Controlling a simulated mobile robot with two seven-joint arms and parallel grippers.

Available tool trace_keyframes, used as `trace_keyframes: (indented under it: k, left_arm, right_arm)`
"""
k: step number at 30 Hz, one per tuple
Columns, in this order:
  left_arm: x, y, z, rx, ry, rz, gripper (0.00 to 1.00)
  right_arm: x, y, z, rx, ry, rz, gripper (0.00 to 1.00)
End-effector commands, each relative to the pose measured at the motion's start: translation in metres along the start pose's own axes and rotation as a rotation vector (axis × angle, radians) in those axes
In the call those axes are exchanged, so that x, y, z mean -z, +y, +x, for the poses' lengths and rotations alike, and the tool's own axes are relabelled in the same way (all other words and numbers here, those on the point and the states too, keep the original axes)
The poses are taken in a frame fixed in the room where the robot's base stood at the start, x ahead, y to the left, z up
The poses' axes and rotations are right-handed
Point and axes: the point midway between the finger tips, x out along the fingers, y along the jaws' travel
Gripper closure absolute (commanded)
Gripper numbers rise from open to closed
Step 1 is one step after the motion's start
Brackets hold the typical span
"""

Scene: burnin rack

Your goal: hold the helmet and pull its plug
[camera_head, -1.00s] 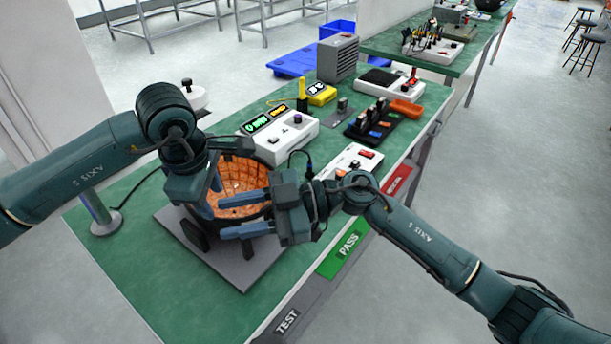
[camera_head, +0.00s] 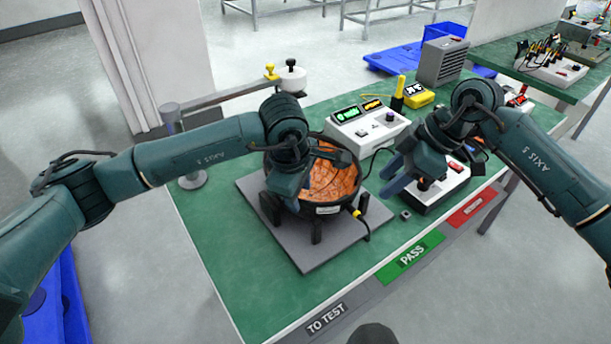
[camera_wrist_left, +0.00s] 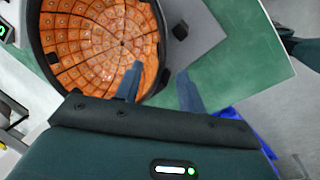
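The helmet (camera_head: 328,207) is a dark shell with an orange tiled lining. It lies open side up on a grey plate (camera_head: 310,260) with dark posts. My left gripper (camera_head: 287,193) is at its left rim. In the left wrist view the fingers (camera_wrist_left: 158,75) are apart, one over the lining and one outside the rim, with gaps beside the rim. A yellow plug-like piece (camera_head: 356,213) with a short dark cable sits at the helmet's right front edge. My right gripper (camera_head: 391,178) is open and apart from the helmet, in front of a white switch box (camera_head: 448,190).
A white console (camera_head: 365,133) with green and amber displays stands behind the helmet. A small grey block (camera_head: 405,215) lies on the green table near the switch box. A post (camera_head: 188,155) stands left of the helmet. The table's front left (camera_head: 235,285) is clear.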

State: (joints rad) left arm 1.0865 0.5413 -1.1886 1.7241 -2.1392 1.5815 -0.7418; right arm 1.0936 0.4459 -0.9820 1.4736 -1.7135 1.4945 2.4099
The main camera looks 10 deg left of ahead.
Motion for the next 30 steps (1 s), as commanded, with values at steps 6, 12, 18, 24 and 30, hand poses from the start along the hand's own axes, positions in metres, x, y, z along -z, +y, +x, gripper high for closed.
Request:
trace_keyframes:
  k: [6,12,18,24,30]
  left_arm:
    - [-0.001,-0.001,0.043,0.003,-0.001,-0.001,0.60]
    - [-0.001,0.000,0.066,0.002,-0.001,0.000,0.60]
    - [0.000,0.000,0.073,-0.001,0.000,0.001,0.60]
    - [0.000,0.000,0.074,-0.001,0.000,0.001,0.60]
    - [0.000,0.000,0.073,-0.001,-0.001,0.001,0.75]
  right_arm:
    - [0.001,0.000,0.000,0.001,0.002,-0.001,0.64]
    - [0.001,0.000,0.000,0.001,0.002,-0.002,0.64]
    - [0.001,0.000,0.000,0.001,0.003,-0.002,0.64]
    - [0.001,0.000,0.000,0.001,0.003,-0.002,0.64]
    - [0.001,0.000,0.000,0.001,0.003,-0.002,0.64]
